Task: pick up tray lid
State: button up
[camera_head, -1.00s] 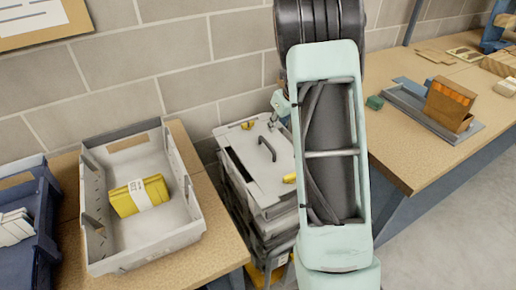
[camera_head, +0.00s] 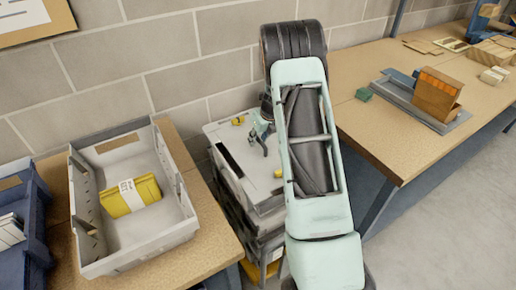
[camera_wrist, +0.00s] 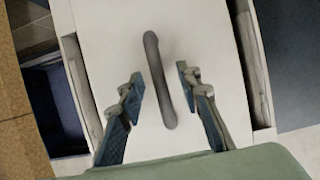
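The tray lid (camera_head: 239,143) is a pale grey-white panel with yellow latches, on top of a stack of trays between the two tables. In the wrist view the lid (camera_wrist: 110,50) fills the middle, with its dark bar handle (camera_wrist: 158,80) running lengthwise. My gripper (camera_wrist: 160,85) is open above the lid, with one finger on each side of the handle and a gap to both. In the head view my gripper (camera_head: 262,138) is over the lid, and my arm hides part of the lid and most of the handle.
A grey tray (camera_head: 88,235) holding a yellow packet (camera_head: 131,196) stands on the left table. A blue bin (camera_head: 38,190) is at the far left. The right table (camera_head: 385,145) carries a brown box (camera_head: 437,94) on a grey tray and a green block (camera_head: 363,94). A block wall is behind.

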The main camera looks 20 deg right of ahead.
jog(key=shift+w+f, duration=0.2)
jog(key=shift+f, duration=0.2)
grip_shut()
jog(key=shift+r, duration=0.1)
